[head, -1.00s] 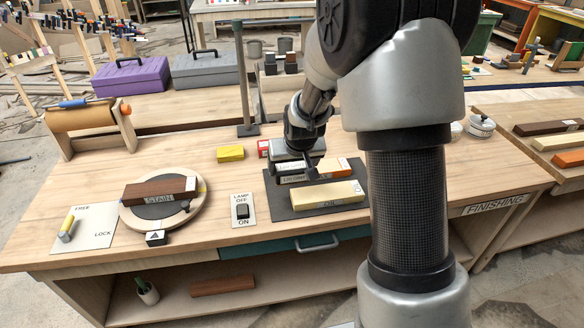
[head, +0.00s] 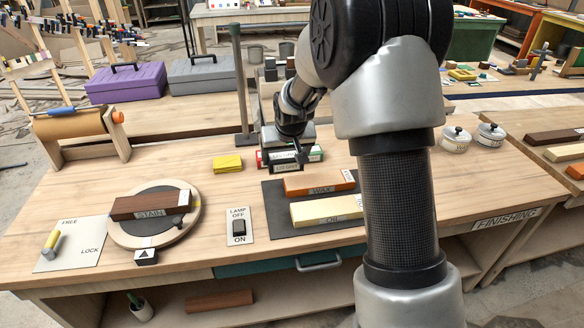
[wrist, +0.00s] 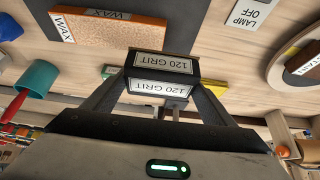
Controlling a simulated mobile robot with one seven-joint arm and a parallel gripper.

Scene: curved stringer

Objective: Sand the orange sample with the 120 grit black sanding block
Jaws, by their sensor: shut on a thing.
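My gripper (head: 287,161) is shut on the black sanding block (wrist: 161,70), whose white labels read 120 GRIT in the wrist view. In the head view the block is small and partly hidden by my fingers, just behind the samples' mat. The orange sample (head: 320,184), labelled WAX, lies on the dark mat (head: 285,228), in front and to the right of the gripper. In the wrist view the orange sample (wrist: 112,31) is at upper left, apart from the block.
A pale OIL sample (head: 326,210) lies in front of the orange one. A yellow block (head: 227,164) and a lamp switch (head: 239,227) are to the left. A brown STAIN sample (head: 151,205) sits on a turntable. Red and green blocks (head: 315,153) are close by my gripper.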

